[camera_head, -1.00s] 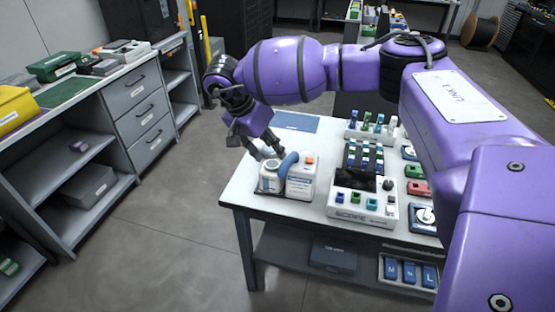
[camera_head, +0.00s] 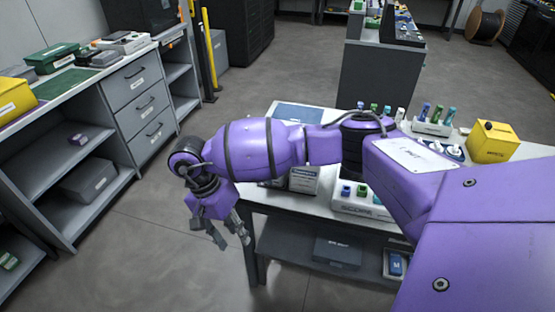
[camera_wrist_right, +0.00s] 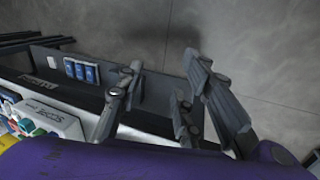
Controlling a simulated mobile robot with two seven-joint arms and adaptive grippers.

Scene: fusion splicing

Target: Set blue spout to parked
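The blue spout does not show now; my right arm covers the place where it was. My right gripper (camera_head: 233,240) hangs in the air to the left of the table's front corner, pointing down, apart from the container. Its fingers are spread and nothing is between them. In the right wrist view my right gripper (camera_wrist_right: 160,75) is also open and empty over the floor. My left gripper is out of view.
The white table (camera_head: 255,109) stands under my right arm. Its lower shelf (camera_head: 290,243) holds a dark box (camera_head: 338,252). A yellow container (camera_head: 492,142) stands at the table's right. A grey shelf unit (camera_head: 140,95) stands at the left, with open floor between.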

